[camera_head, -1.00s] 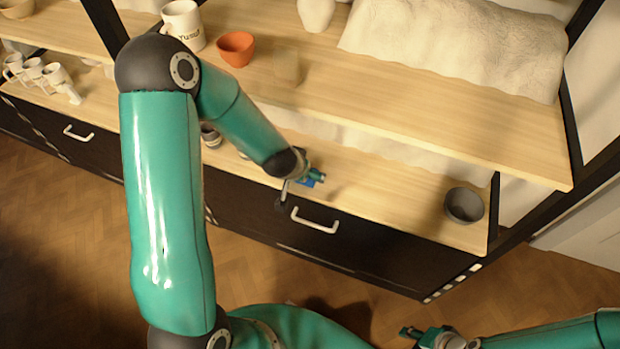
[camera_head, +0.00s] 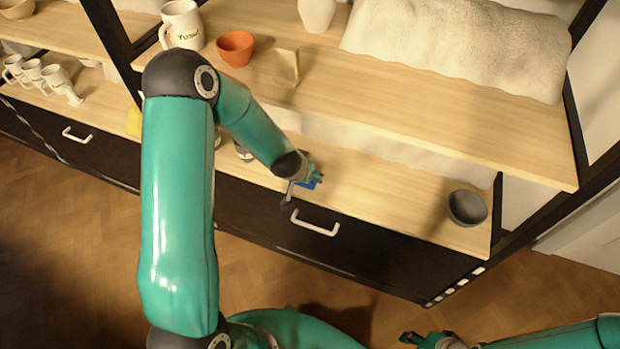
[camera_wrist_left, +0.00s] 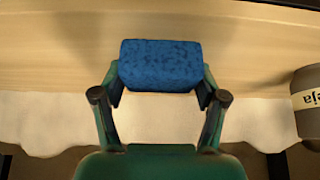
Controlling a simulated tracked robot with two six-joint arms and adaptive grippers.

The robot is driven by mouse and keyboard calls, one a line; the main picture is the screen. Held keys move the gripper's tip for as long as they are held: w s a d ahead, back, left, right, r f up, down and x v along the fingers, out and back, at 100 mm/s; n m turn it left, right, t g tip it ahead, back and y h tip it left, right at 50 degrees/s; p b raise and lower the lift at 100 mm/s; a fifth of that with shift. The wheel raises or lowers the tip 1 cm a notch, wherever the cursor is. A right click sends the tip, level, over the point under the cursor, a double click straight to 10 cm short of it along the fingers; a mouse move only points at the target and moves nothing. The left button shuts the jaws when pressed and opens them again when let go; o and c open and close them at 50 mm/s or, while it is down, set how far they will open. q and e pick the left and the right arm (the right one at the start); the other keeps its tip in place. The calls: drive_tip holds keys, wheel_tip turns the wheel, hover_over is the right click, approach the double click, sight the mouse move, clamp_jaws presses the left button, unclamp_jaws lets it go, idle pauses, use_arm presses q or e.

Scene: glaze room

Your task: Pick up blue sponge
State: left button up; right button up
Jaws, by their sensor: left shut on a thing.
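The blue sponge (camera_wrist_left: 160,65) is a speckled block between the two fingers of my left gripper (camera_wrist_left: 160,82) in the left wrist view. The fingers press on its two ends, so the gripper is shut on it. In the head view only a small bit of the sponge (camera_head: 308,185) shows by the left gripper (camera_head: 316,175), over the lower shelf near its front edge. I cannot tell whether the sponge touches the shelf. My right gripper (camera_head: 411,338) is at the bottom edge, far from the shelf; its jaw opening is unclear.
The upper shelf (camera_head: 430,125) overhangs behind the left gripper. It bears a white mug (camera_head: 181,25), an orange bowl (camera_head: 236,48), a small beige block (camera_head: 286,66) and a white towel (camera_head: 455,45). A grey bowl (camera_head: 467,207) stands on the lower shelf (camera_head: 385,195), with clear wood between.

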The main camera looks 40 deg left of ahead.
use_arm(q)
drive_tip(key=shift+r, duration=0.15)
drive_tip(key=shift+r+p, duration=0.45)
drive_tip(key=shift+r, duration=0.15)
wheel_tip(320, 180, up, 2)
drive_tip(key=shift+r+p, duration=0.1)
drive_tip(key=shift+p, duration=0.55)
drive_tip(key=s+d+p, duration=0.4)
drive_tip(key=s+p, duration=1)
drive_tip(key=s, duration=0.3)
drive_tip(key=shift+s, duration=0.25)
drive_tip(key=shift+d, duration=0.1)
